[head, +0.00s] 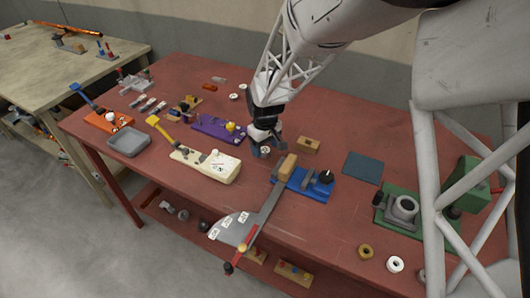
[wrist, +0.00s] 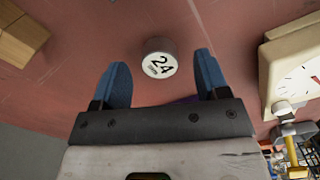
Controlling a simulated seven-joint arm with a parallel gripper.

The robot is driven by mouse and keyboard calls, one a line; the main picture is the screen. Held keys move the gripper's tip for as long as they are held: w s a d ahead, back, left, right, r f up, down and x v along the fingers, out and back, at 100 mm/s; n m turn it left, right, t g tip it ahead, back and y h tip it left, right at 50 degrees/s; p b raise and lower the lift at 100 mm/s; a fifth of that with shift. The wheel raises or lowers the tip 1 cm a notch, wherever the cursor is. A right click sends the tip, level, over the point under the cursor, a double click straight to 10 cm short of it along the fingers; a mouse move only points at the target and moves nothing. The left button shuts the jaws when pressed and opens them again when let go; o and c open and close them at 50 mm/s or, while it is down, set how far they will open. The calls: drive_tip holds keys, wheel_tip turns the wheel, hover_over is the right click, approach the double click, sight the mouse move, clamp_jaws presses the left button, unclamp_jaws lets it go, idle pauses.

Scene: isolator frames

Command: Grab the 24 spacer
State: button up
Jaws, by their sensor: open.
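The 24 spacer (wrist: 159,58) is a short round piece with a white top marked "24". In the wrist view it sits on the red table, centred between and just beyond the blue fingertips. It also shows in the head view (head: 265,150), small and close to the gripper. My gripper (wrist: 160,68) is open and empty, its two blue fingers apart on either side of the spacer's line. In the head view my gripper (head: 263,143) is low over the middle of the table. Whether the fingers touch the table cannot be told.
A cream gauge box (head: 207,164) stands left of the gripper. A wooden block (head: 308,145) and a blue fixture with a grey arm (head: 303,184) stand to the right. A purple fixture (head: 215,127) is behind left. A flat teal pad (head: 362,168) lies farther right.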

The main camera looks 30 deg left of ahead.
sight(265, 150)
drive_tip(key=shift+f, duration=0.75)
drive_tip(key=c, duration=1)
wheel_tip(265, 150, up, 18)
drive_tip(key=shift+r, duration=0.1)
idle(0.8)
